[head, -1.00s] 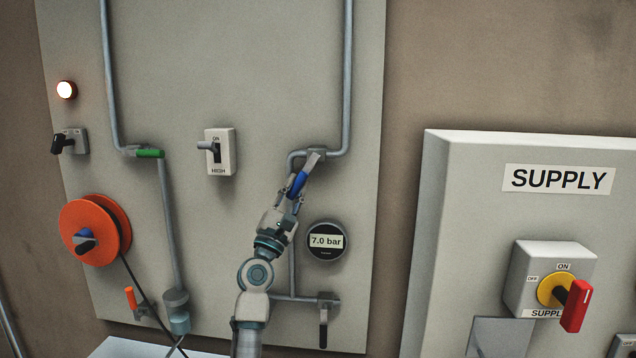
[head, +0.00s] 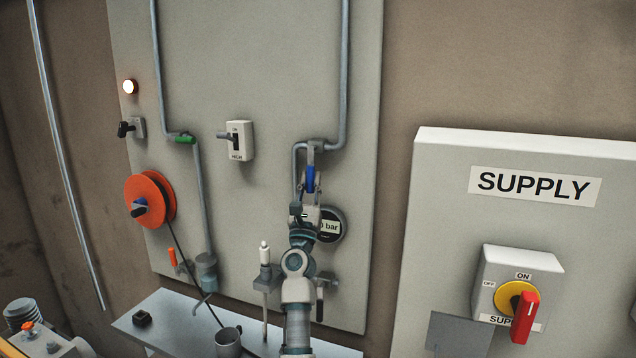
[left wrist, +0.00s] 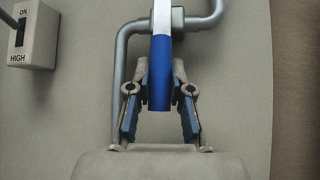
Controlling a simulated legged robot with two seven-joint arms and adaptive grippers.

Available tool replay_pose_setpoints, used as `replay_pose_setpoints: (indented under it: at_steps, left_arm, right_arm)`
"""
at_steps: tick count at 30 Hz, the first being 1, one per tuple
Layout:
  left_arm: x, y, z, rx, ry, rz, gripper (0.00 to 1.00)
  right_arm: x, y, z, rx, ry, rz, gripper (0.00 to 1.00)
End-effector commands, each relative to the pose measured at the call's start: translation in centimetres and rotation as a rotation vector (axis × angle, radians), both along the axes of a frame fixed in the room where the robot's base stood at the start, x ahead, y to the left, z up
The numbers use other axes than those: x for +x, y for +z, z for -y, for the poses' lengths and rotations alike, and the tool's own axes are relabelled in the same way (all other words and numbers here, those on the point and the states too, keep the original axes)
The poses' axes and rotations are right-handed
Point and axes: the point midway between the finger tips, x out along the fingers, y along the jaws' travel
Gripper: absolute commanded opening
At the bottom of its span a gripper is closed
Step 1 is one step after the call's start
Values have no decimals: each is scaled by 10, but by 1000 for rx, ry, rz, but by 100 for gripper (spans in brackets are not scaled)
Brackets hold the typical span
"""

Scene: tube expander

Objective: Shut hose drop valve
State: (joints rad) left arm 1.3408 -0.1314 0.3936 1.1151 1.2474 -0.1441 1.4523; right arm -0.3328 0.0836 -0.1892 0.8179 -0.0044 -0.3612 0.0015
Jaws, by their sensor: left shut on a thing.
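The hose drop valve's lever has a blue grip (head: 311,178) and a metal shank, and hangs downward from a fitting on the pipe (head: 315,146) at the panel's right side. My left gripper (head: 309,192) is at the blue grip with its fingers shut on it from either side. In the left wrist view, the blue grip (left wrist: 160,75) stands upright between the two fingertips (left wrist: 160,88), with its pale shank running up past the pipe fitting (left wrist: 178,18). The arm partly hides the pipe and the gauge. My right gripper is not in view.
A gauge (head: 329,227) sits close to the right of my left gripper. A black-handled valve (head: 320,300) is below it. A switch (head: 239,140), a green-handled valve (head: 184,138) and an orange reel (head: 146,201) are to the left. A SUPPLY box (head: 513,270) stands right.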

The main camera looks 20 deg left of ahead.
Motion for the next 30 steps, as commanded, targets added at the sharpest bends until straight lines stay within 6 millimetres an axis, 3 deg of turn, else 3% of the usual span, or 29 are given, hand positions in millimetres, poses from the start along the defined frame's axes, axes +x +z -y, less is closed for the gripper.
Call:
replay_pose_setpoints:
  at_steps: [11, 12, 15, 25, 30]
  left_arm:
    - [-2, 6, 5, 2, -8, 8, 0]
    - [-2, 6, 4, 2, -7, 8, 27]
    - [-2, 5, 4, 1, -6, 7, 46]
    - [-3, 1, 4, 0, -5, 5, 46]
    - [-16, -13, 8, -1, -7, 7, 46]
  right_arm:
    - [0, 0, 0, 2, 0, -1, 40]
    - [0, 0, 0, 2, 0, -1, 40]
    - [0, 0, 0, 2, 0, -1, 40]
    - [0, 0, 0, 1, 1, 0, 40]
    - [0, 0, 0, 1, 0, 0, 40]
